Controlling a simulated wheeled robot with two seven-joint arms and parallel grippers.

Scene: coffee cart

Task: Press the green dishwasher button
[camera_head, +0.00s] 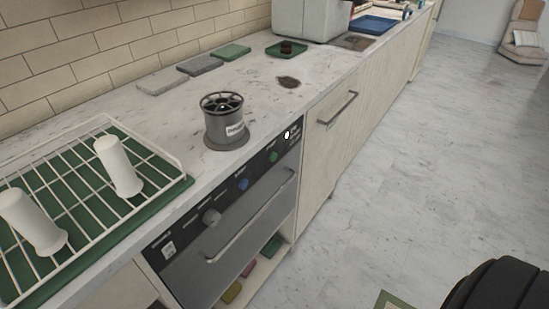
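The dishwasher (235,225) is set under the counter, with a dark control panel along its top and a long bar handle across its grey front. The green button (273,156) is on the right part of the panel, uncovered. To its left on the panel are a blue button (243,184) and a grey-white round knob (212,217). A small white dot (287,134) is to its upper right. Neither of my grippers shows. A dark rounded part at the lower right corner seems to be mine, far from the panel.
A grey round holder (227,133) stands on the counter above the panel. A white wire rack (100,205) with two white cups is at the left. Several flat mats lie along the wall. A cabinet handle (338,108) sticks out to the right. The floor (400,180) in front is clear.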

